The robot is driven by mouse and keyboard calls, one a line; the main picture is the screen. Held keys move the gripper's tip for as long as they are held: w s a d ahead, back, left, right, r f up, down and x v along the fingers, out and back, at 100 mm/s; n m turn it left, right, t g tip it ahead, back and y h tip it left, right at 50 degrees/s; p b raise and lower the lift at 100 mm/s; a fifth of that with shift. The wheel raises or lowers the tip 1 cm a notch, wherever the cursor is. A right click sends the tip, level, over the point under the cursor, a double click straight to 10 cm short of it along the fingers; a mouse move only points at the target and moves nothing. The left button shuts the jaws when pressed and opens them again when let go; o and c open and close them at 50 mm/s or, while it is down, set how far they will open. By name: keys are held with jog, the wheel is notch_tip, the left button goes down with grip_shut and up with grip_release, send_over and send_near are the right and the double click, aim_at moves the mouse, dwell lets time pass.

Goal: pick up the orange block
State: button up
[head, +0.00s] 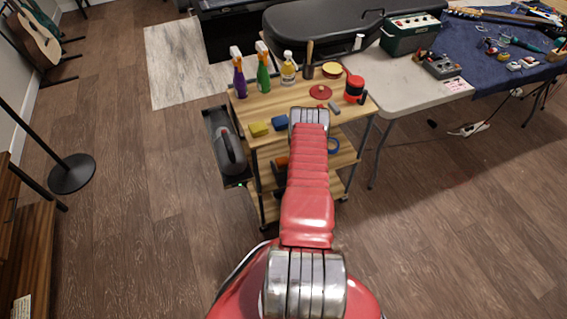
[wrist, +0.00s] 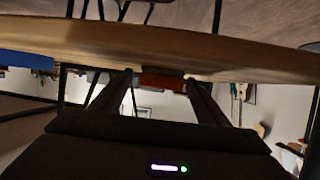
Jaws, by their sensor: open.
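The wrist view appears upside down. In it a dull orange block (wrist: 162,80) shows against the edge of a wooden surface (wrist: 80,45), between and beyond the fingertips. My gripper (wrist: 158,82) is open, one finger on each side of the block in the picture. No contact is visible, and the distance to the block is hard to tell.
A grey table (head: 418,93) stands right.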

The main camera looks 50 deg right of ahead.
jog(key=shift+c, duration=0.4)
jog(key=c, duration=1.1)
